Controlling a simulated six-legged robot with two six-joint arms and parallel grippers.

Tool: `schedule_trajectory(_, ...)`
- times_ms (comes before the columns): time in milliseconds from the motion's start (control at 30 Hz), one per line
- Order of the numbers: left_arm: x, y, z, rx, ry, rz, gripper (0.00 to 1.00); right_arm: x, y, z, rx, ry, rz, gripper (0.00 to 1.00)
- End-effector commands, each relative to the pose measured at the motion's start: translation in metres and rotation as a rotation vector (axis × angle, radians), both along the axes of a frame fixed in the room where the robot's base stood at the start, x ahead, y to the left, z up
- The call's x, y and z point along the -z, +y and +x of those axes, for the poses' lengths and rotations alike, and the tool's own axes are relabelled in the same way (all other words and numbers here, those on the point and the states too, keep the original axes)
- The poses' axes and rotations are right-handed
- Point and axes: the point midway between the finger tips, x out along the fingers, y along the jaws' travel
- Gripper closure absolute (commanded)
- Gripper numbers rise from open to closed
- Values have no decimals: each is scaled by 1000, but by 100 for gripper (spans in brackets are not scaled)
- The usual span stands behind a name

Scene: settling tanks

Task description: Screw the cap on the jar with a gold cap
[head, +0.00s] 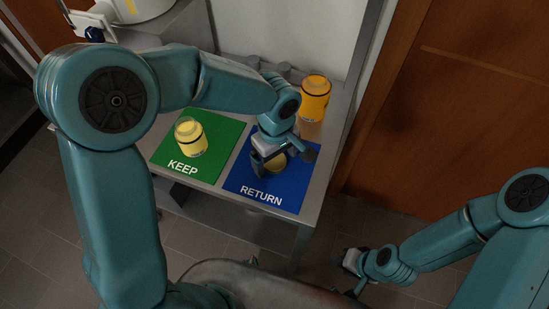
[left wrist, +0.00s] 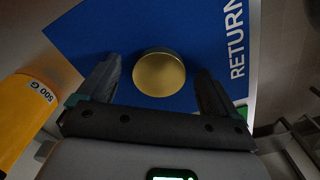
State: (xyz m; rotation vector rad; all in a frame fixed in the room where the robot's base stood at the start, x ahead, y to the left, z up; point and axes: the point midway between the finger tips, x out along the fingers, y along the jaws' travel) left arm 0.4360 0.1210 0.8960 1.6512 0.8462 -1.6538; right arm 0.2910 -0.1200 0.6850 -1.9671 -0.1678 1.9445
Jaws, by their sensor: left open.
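A round gold cap (left wrist: 159,72) lies over the blue RETURN mat in the left wrist view. It shows partly in the head view (head: 277,163), and I cannot tell whether anything is under it. My left gripper (head: 270,162) is open above the blue mat, one finger on each side of the gold cap, with gaps to both. A yellow jar (head: 191,138) stands on the green KEEP mat; whether its top is closed is unclear. My right gripper (head: 351,262) is low at the right, away from the table, too small to read.
The blue RETURN mat (head: 245,188) and green KEEP mat (head: 164,157) lie side by side. An orange container (head: 315,97) stands behind the blue mat; its 500 G label shows in the left wrist view (left wrist: 22,110). A wooden door (head: 455,120) is at the right.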

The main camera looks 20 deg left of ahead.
Motion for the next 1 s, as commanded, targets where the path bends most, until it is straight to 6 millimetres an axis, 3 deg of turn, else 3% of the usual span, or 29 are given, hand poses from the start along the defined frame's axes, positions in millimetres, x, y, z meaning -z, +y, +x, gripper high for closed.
schedule_trajectory(300, 0, 0, 0, 0, -1, -1, 7, 0, 0, 0, 0, 0, 0, 57)
schedule_trajectory(333, 0, 0, 0, 0, -1, -1, 14, 0, 0, 0, 0, 0, 0, 57)
schedule_trajectory(500, 0, 0, 0, 0, -1, -1, 66, 0, 0, 0, 0, 0, 0, 57)
schedule_trajectory(1000, -9, 0, 1, -1, -3, -1, 66, 0, 0, 0, 0, 0, 0, 57)
